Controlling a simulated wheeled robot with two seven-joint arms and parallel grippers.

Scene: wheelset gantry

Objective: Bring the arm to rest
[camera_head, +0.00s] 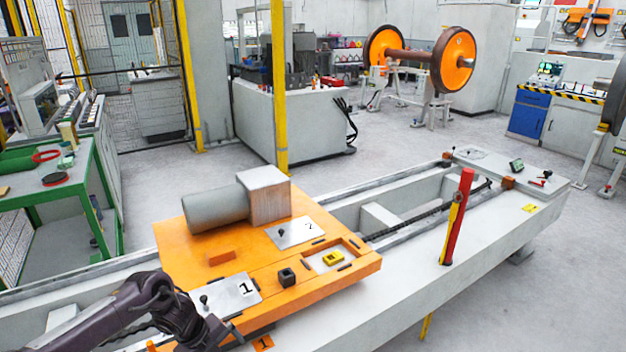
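My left arm comes in at the bottom left, dark and bent. Its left gripper (222,335) is at the bottom edge, by the near left edge of the orange plate (200,262). Its fingers are small and partly cut off, so I cannot tell whether they are open or shut. I see nothing clearly held. My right arm and gripper are not in view.
The orange plate sits on a long grey gantry bed (420,275). It bears a grey cylinder-and-block part (217,208), a plate marked 1 (226,294), a plate marked 2 (296,232) and a black cube (287,277). A red post (458,215) stands at right.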

